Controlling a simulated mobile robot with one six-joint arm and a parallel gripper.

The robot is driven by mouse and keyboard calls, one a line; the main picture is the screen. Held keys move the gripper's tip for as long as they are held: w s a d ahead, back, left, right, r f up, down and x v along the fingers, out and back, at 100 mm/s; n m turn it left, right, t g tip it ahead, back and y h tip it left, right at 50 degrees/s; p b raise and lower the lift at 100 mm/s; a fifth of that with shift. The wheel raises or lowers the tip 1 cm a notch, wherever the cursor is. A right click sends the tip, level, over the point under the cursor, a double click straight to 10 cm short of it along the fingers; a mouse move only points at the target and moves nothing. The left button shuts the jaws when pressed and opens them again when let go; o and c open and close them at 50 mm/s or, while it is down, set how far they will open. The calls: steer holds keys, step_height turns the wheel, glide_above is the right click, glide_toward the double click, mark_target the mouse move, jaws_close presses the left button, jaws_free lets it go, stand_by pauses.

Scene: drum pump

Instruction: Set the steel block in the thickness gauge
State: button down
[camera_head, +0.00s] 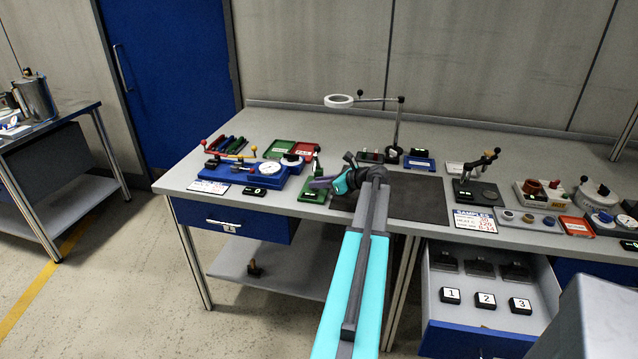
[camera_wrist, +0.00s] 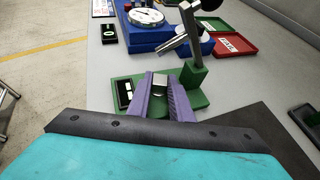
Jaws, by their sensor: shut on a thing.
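The green thickness gauge (camera_head: 310,194) stands on the bench left of the dark mat, with an upright post on its base. It also shows in the wrist view, with its green base (camera_wrist: 205,99) under my fingers and a grey lever rising up and to the right. My gripper (camera_head: 318,183) is low over the gauge. In the wrist view its purple fingers (camera_wrist: 161,88) are shut on the small steel block (camera_wrist: 160,82), whose bright top shows between the fingertips. I cannot tell whether the block touches the gauge base. My fingers hide the block in the head view.
A blue fixture with a white dial (camera_head: 268,169) stands left of the gauge. A green tray (camera_head: 280,149) and a red tray (camera_head: 303,149) lie behind. The dark mat (camera_head: 420,198) is right. An open drawer (camera_head: 480,325) with numbered pieces juts out below.

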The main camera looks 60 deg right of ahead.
steer(key=c, duration=1.6)
jaws_free()
steer(key=shift+r, duration=0.1)
steer(key=b+v, duration=0.1)
steer(key=v, duration=1.1)
steer(key=shift+b, duration=0.3)
